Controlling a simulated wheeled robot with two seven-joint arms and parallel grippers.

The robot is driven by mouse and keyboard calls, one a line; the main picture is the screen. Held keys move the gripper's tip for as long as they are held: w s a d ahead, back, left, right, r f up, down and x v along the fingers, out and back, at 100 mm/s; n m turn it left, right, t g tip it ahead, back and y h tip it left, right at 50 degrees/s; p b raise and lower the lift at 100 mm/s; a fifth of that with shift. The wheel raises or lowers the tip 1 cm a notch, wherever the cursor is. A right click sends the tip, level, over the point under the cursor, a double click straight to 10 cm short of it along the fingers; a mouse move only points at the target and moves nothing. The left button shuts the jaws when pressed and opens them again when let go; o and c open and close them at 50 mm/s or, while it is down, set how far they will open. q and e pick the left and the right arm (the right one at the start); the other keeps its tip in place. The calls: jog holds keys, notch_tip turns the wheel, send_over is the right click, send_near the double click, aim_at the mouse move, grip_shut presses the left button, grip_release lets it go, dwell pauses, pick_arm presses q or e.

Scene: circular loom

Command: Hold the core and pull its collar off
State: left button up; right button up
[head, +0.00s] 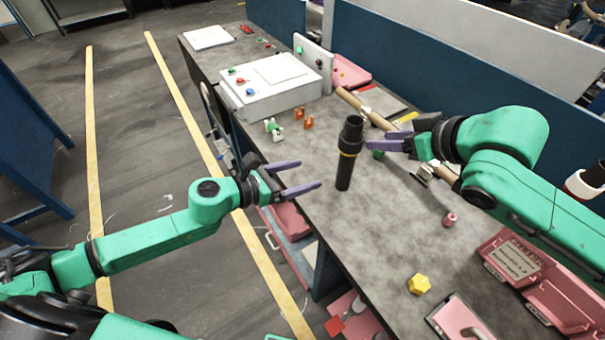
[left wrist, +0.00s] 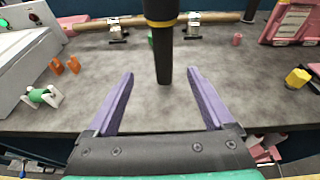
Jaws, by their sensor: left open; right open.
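The core (head: 344,172) is a dark upright cylinder standing on the grey workbench. A wider black collar (head: 352,133) is around its upper part, with a yellow band just below. My left gripper (head: 310,174) is open and empty to the left of the core. In the left wrist view the core (left wrist: 164,52) stands centred, beyond the open purple fingers (left wrist: 160,72); its top is cut off. My right gripper (head: 371,146) is open, just right of the core at about the yellow band's height. I cannot tell whether it touches.
A white control box (head: 270,92) stands behind on the bench, with orange clips (head: 303,118) before it. A tan roller (head: 370,110) lies behind the core. A yellow knob (head: 419,284), a pink spool (head: 449,219) and pink bins (head: 515,257) are at front right. Bench in front of the core is clear.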

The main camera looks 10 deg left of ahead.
aim_at(339, 166)
pick_arm(q)
jog(key=shift+m, duration=0.3)
jog(key=x, duration=1.4)
jog(key=shift+d, duration=0.5)
grip_shut()
